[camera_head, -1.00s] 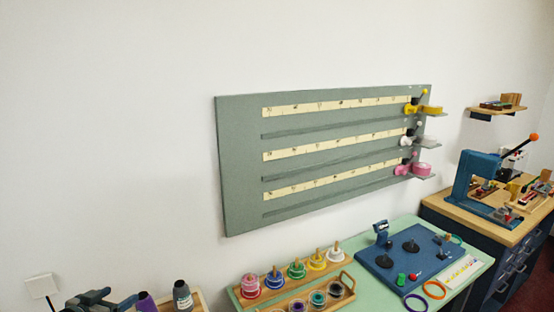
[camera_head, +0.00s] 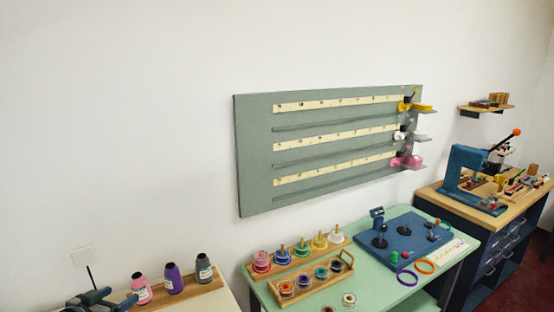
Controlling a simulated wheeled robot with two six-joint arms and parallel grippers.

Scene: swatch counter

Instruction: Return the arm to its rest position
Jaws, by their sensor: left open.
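My left gripper (camera_head: 105,302) shows at the bottom left edge of the head view, dark blue-grey and partly cut off by the frame. It is open, and I see nothing between its fingers. It is close to a pink thread cone (camera_head: 143,289) at the left end of a wooden strip. I cannot tell whether they touch. My right gripper is not in view.
A purple cone (camera_head: 174,279) and a grey cone (camera_head: 204,269) stand beside the pink one. A green table (camera_head: 384,266) holds spools, a wooden tray (camera_head: 316,284) and a blue board (camera_head: 405,240). A grey-green panel (camera_head: 254,160) hangs on the wall. A wooden-topped cabinet (camera_head: 432,196) stands right.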

